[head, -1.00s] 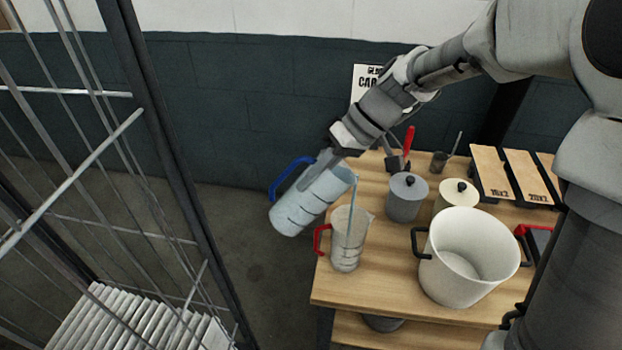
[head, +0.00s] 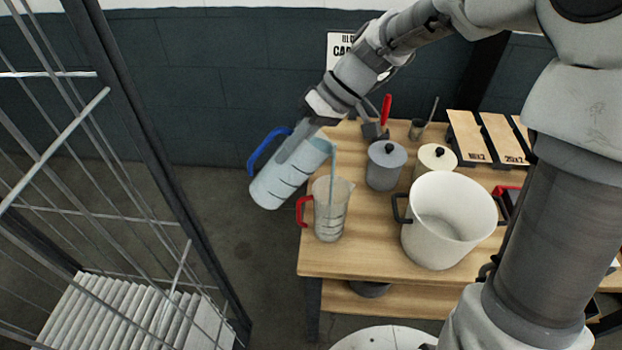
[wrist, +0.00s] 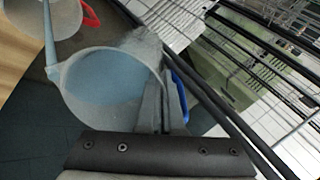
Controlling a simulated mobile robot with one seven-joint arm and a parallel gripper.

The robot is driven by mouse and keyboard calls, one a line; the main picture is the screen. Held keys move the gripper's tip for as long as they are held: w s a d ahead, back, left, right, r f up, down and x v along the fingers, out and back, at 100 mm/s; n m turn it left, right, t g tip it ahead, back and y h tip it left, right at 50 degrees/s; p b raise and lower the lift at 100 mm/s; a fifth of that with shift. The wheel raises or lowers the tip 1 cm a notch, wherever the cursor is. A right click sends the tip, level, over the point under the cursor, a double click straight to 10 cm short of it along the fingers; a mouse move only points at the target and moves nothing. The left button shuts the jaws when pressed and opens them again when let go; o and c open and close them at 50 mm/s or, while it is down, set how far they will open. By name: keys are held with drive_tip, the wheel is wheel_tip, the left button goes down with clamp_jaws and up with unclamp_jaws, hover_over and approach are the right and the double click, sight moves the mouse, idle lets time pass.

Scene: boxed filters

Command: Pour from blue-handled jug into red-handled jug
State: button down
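The blue-handled jug (head: 284,180) is clear with dark marks and hangs tilted in the air, its mouth toward the right. My gripper (head: 305,140) is shut on it near its upper part. A thin bluish stream (head: 333,165) runs from its lip down into the red-handled jug (head: 331,215), which stands upright on the table's left edge. In the wrist view the blue-handled jug's mouth (wrist: 112,85) shows bluish liquid inside, and the stream leaves at its upper left. The red-handled jug shows only partly there, at the top left. Its liquid level is hard to tell.
A large white pot (head: 445,225) stands on the wooden table (head: 365,258) right of the red-handled jug. A grey lidded canister (head: 386,170) and a cream one (head: 436,160) stand behind. A wire rack (head: 150,180) is at the left, with free floor between.

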drive_tip(key=shift+w+d+f+g+y+b, duration=0.1)
drive_tip(key=shift+d+f+g+y+b, duration=0.25)
drive_tip(key=shift+y+b, duration=0.6)
drive_tip(key=shift+w+d+f+g+y+b, duration=0.15)
drive_tip(key=shift+f+y+b, duration=0.4)
drive_tip(key=shift+b, duration=0.6)
idle(5.9)
